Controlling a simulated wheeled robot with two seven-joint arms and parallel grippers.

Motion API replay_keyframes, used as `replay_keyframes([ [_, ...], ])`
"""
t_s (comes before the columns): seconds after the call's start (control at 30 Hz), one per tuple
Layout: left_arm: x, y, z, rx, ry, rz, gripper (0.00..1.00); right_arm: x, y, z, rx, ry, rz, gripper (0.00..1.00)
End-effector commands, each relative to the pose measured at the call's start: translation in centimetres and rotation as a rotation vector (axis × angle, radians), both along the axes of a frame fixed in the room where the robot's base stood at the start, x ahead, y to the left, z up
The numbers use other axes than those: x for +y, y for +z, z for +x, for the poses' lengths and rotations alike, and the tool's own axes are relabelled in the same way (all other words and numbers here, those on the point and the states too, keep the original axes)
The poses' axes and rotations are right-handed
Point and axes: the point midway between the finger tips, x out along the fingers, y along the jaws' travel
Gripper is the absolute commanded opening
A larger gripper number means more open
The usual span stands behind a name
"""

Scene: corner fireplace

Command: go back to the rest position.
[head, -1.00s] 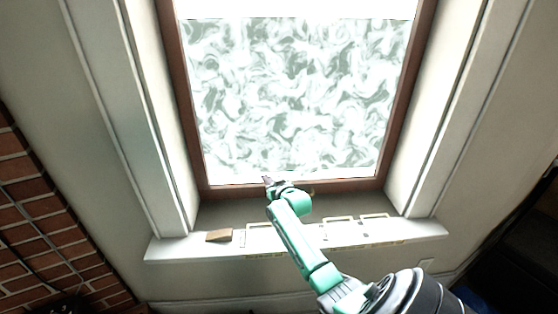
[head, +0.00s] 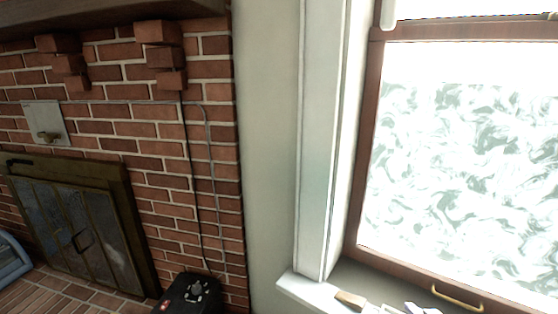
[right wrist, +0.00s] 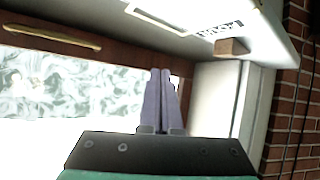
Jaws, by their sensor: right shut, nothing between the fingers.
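My right gripper shows in the right wrist view (right wrist: 161,74), with its two purple-grey fingers together, shut and empty. In that view it is in front of the window, and the sill is above it in the picture. In the head view only a small pale shape shows at the bottom edge by the sill, and I cannot tell if it is the gripper. My left gripper is in neither view.
The window sill (head: 292,284) holds a brown block (head: 350,299), also in the wrist view (right wrist: 231,46). The window has a brown frame (head: 366,150) and brass handle (head: 458,298). A brick fireplace (head: 160,130) stands left, with a black device (head: 188,294) below.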

Motion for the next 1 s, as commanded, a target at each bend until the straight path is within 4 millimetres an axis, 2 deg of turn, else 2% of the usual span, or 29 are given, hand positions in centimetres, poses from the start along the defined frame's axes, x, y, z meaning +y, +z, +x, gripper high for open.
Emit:
replay_keyframes([
  [0.03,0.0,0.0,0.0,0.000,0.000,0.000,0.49,2.4,-1.1,-1.3,0.082,0.039,0.002,0.00],
  [0.1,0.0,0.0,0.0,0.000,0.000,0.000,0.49,5.3,-2.4,-3.4,0.199,0.088,0.004,0.00],
  [0.2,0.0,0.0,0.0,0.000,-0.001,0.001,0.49,8.5,-3.6,-6.4,0.336,0.142,0.006,0.00],
  [0.4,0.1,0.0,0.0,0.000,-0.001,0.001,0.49,13.1,-4.5,-12.2,0.558,0.225,0.014,0.00],
  [0.6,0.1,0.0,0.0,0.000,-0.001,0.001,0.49,16.1,-4.4,-17.8,0.748,0.286,0.021,0.00],
  [0.8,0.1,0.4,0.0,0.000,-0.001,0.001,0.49,16.1,-10.5,-16.6,0.771,0.285,0.021,0.00],
  [1.0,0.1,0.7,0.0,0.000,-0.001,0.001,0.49,16.2,-17.0,-16.9,0.803,0.289,0.023,0.00],
])
